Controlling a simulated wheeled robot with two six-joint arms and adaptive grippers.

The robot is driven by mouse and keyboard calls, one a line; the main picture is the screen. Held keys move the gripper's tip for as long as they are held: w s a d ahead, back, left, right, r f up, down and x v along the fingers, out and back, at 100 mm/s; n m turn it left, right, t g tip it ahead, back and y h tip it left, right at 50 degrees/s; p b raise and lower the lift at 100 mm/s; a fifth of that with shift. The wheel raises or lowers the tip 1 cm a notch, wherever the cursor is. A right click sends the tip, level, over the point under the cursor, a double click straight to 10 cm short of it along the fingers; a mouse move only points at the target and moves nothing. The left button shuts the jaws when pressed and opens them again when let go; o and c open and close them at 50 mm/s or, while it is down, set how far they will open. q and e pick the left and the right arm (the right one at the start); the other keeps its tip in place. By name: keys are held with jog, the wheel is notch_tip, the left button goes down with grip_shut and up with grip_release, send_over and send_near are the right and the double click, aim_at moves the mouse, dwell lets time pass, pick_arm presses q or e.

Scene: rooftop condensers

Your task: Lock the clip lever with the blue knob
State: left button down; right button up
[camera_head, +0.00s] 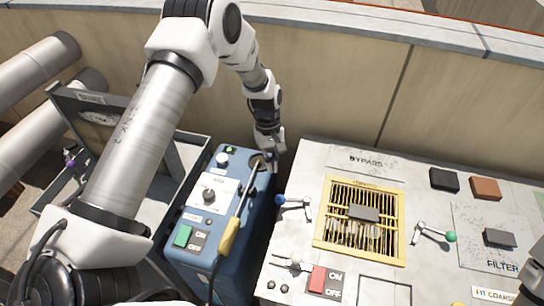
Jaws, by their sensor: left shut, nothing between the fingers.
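The lever with the blue knob (281,200) is on the grey panel, left of the yellow-framed grille (318,222). Its knob points left, out over the panel's left edge. A lever with a green knob (450,237) is on the grille's right side. My left gripper (270,163) is shut and empty, over the far end of the blue box, up and to the left of the blue knob and apart from it. Its fingertips are small and partly hidden. My right gripper is not in view; only a bit of that arm shows at the lower right edge.
The blue box (262,205) has a yellow-handled tool (229,236) on top and a green switch (182,236). The grey panel (315,150) also bears a red switch (317,279) and black and brown blocks (485,188). A wall (340,90) stands behind.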

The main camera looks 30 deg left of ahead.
pick_arm(q)
jog(key=s+d+f+p, duration=0.2)
jog(key=s+d+f, duration=0.1)
jog(key=f, duration=0.1)
jog(key=shift+s+d, duration=0.3)
jog(key=shift+d, duration=0.1)
jog(key=shift+f, duration=0.1)
